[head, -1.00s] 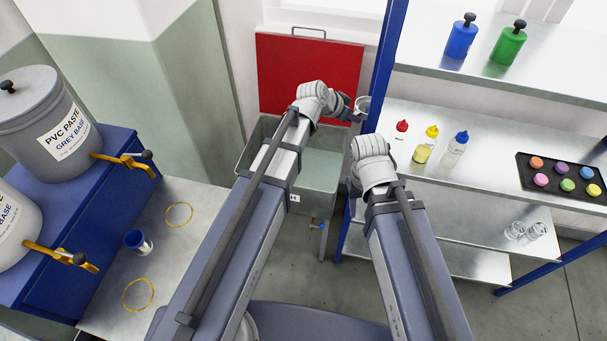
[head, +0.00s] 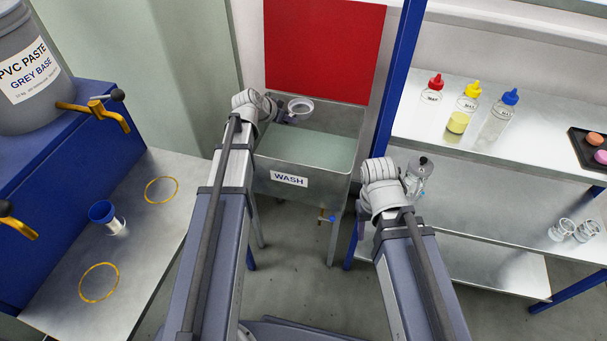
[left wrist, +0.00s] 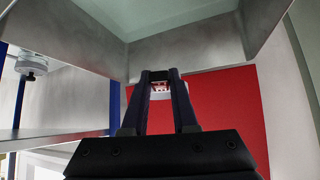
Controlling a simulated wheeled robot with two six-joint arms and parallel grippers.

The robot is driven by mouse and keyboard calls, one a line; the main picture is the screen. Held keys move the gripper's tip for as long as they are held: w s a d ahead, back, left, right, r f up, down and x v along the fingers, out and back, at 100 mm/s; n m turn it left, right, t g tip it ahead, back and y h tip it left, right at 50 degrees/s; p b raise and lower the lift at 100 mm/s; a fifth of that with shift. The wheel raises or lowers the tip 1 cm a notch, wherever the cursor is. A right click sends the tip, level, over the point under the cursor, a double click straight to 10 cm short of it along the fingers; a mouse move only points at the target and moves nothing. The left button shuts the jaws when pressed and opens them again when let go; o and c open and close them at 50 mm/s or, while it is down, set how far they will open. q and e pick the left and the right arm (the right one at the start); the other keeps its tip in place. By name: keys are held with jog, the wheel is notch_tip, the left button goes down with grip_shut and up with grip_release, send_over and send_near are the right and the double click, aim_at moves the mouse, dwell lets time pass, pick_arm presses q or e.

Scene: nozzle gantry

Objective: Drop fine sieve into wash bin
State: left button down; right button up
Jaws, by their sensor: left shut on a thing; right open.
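My left gripper (head: 284,112) is shut on the fine sieve (head: 301,105), a small pale ring-shaped cup. In the head view they appear at the back of the grey metal wash bin (head: 262,180), which has a WASH label; the exact height above its rim is unclear. In the left wrist view the fingertips (left wrist: 162,80) close on a small pale piece, with the bin (left wrist: 190,50) beyond, filling the top. My right gripper (head: 406,188) is open beside the blue post; its fingers are mostly hidden.
A red panel (head: 322,50) stands behind the bin, a blue post (head: 398,85) to its right. A clear jar with dark knob (head: 420,172) is close to my right gripper. Shelf bottles (head: 497,118) and two clear cups (head: 574,231) are farther right.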

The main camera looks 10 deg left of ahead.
pick_arm(q)
jog(key=shift+a+f, duration=0.4)
jog(key=shift+a, duration=0.05)
notch_tip(320, 180, down, 6)
jog(key=b, duration=0.6)
jog(key=c, duration=0.6)
grip_release()
